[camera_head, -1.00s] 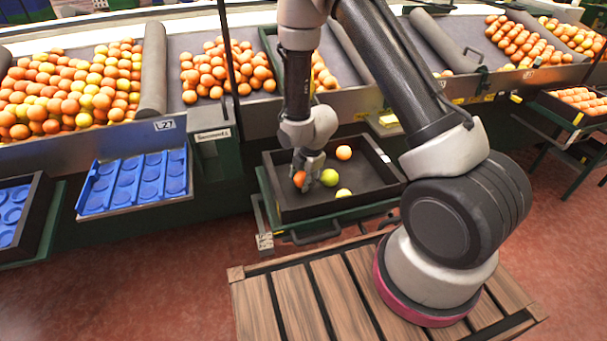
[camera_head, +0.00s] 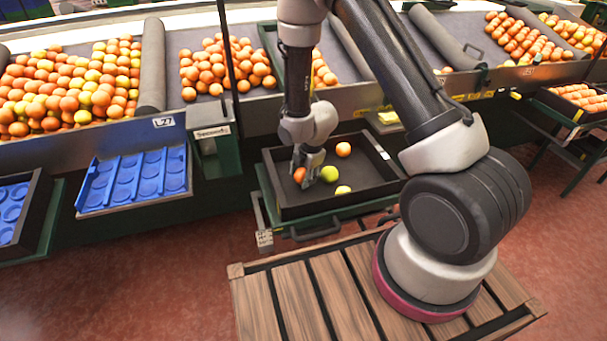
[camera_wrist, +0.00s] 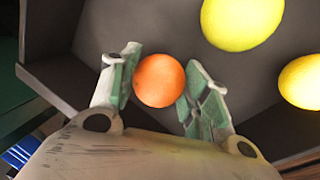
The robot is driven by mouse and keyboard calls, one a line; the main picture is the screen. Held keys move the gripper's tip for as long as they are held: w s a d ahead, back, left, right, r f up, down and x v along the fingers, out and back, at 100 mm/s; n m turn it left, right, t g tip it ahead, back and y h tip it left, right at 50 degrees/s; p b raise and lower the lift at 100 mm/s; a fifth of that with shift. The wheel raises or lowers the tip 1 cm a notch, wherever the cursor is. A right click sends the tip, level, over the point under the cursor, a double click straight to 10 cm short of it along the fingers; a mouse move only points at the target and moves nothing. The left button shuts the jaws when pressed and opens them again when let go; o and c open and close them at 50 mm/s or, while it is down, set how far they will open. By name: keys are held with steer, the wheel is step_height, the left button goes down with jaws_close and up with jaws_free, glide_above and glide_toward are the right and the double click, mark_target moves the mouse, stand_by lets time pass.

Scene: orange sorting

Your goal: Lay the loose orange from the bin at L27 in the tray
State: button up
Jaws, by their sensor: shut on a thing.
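The loose orange (camera_head: 299,175) lies in the left part of a black bin (camera_head: 292,212). My gripper (camera_head: 307,175) reaches down into this bin and is shut on the orange. In the wrist view the orange (camera_wrist: 160,80) sits between the two pale green fingertips (camera_wrist: 158,88), with the dark bin floor (camera_wrist: 165,30) behind it. A blue tray (camera_head: 97,203) with round hollows stands left of the bin, below the L27 sign (camera_head: 164,122). Its visible hollows look empty.
In the bin, a yellow-green fruit (camera_head: 328,174) lies close right of my gripper. A yellow fruit (camera_head: 343,189) and another orange fruit (camera_head: 343,149) lie farther right. Sloped fruit racks (camera_head: 75,85) rise behind.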

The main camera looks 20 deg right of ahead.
steer(key=shift+f, duration=0.55)
stand_by(0.4)
steer(key=o, duration=1.1)
steer(key=o, duration=0.6)
steer(key=shift+r, duration=0.1)
steer(key=shift+r, duration=3.9)
